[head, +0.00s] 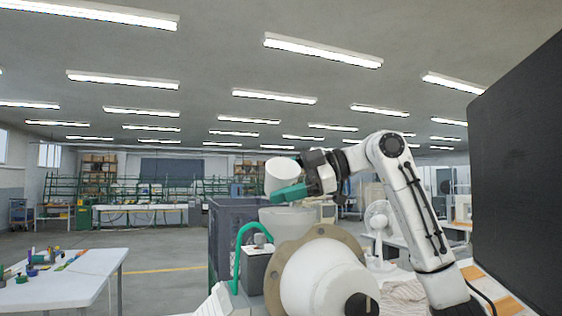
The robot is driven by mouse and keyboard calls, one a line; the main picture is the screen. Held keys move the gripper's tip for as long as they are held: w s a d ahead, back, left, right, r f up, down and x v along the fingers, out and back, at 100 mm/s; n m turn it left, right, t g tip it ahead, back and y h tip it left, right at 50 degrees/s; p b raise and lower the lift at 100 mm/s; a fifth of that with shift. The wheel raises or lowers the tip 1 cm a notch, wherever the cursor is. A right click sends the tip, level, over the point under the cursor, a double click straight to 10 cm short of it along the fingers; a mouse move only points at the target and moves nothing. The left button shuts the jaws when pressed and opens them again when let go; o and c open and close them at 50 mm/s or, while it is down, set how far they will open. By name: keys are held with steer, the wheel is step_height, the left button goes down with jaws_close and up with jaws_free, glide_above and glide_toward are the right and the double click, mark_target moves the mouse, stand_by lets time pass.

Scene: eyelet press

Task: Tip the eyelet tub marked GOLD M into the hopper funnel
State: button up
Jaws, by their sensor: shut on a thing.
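My gripper (289,194), with teal fingers, is shut on a white tub (280,172). The tub is held tilted, and no marking on it can be read, so I cannot tell whether it says GOLD M. Its opening and contents are not clear from here. A pale grey, funnel-shaped hopper (284,220) shows just below the tub, apart from it or nearly so; the exact gap cannot be told. The hopper's lower part is hidden behind a large white rounded body (322,282) with a tan ring.
A teal curved pipe (238,255) and a dark box (256,268) stand left of the ring. A dark crate (226,222) is behind them. A white table (60,290) with small items is at left. A white fan (379,218) and a large dark panel (520,180) are at right.

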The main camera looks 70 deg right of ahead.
steer(key=m+p, duration=0.1)
steer(key=m+g+y+p, duration=0.1)
steer(key=m+p, duration=0.1)
steer(key=p, duration=0.1)
steer(key=shift+s+a+f+g+y, duration=0.2)
steer(key=shift+a+f+g+y, duration=0.1)
steer(key=shift+a+y, duration=0.1)
steer(key=shift+s+a+f+m+g+y+p, duration=0.1)
steer(key=shift+f+m+g+y+p, duration=0.35)
steer(key=shift+m+p, duration=0.6)
steer(key=shift+s+f+m, duration=0.1)
steer(key=shift+f+m, duration=0.1)
steer(key=shift+m, duration=0.05)
steer(key=shift+a, duration=0.1)
